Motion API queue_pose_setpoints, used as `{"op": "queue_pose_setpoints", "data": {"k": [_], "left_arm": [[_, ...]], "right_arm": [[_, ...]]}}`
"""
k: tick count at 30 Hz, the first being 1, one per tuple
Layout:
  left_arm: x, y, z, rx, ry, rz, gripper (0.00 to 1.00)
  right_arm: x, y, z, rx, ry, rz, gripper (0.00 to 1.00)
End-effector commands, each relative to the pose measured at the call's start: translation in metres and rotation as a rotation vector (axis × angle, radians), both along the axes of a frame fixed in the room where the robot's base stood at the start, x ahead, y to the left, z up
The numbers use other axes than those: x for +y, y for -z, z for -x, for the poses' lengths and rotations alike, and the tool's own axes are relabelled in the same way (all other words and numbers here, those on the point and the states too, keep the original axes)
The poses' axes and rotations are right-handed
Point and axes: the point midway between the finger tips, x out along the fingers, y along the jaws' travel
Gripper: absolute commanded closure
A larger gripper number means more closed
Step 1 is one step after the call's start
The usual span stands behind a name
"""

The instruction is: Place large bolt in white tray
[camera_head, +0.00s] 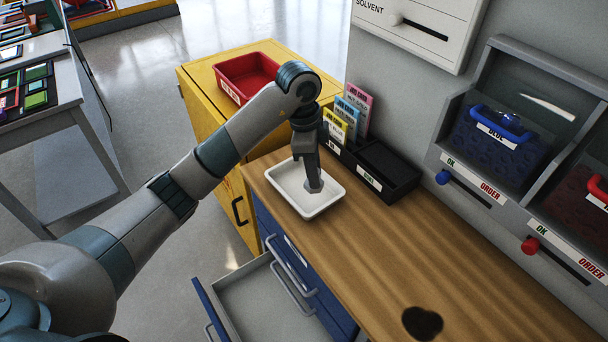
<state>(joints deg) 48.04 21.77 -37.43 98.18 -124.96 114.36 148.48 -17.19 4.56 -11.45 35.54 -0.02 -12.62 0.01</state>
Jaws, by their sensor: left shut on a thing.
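The white tray (335,196) sits on the wooden counter at its far left end. My left gripper (314,182) points down over the tray, its fingertips inside the tray's outline. It is shut on a small grey piece, the large bolt (314,187), which is mostly hidden by the fingers. I cannot tell whether the bolt touches the tray floor. The visible part of the tray is otherwise empty. My right gripper is not in view.
A black organiser (388,168) with coloured cards stands just right of the tray by the wall. A red bin (245,72) sits on the yellow cabinet (200,82) behind. A drawer (265,304) hangs open below the counter (400,255). The counter's middle is clear, apart from a dark patch.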

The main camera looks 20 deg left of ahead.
Motion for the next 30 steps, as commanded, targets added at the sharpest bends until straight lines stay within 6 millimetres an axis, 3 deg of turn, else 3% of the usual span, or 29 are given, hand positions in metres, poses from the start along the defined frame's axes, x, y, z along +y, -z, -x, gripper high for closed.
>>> {"op": "queue_pose_setpoints", "data": {"k": [6, 12, 25, 30], "left_arm": [[0.026, 0.018, -0.03, -0.001, -0.003, -0.002, 1.0], [0.038, 0.032, -0.045, -0.003, -0.001, 0.0, 1.0], [0.04, 0.036, -0.048, -0.003, 0.001, -0.001, 1.0], [0.04, 0.048, -0.047, 0.0, -0.001, 0.0, 1.0]], "right_arm": [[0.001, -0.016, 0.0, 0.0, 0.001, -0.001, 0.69], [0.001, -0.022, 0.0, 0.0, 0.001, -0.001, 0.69], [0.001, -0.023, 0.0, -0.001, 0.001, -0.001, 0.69], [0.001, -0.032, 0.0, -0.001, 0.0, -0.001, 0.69]]}}
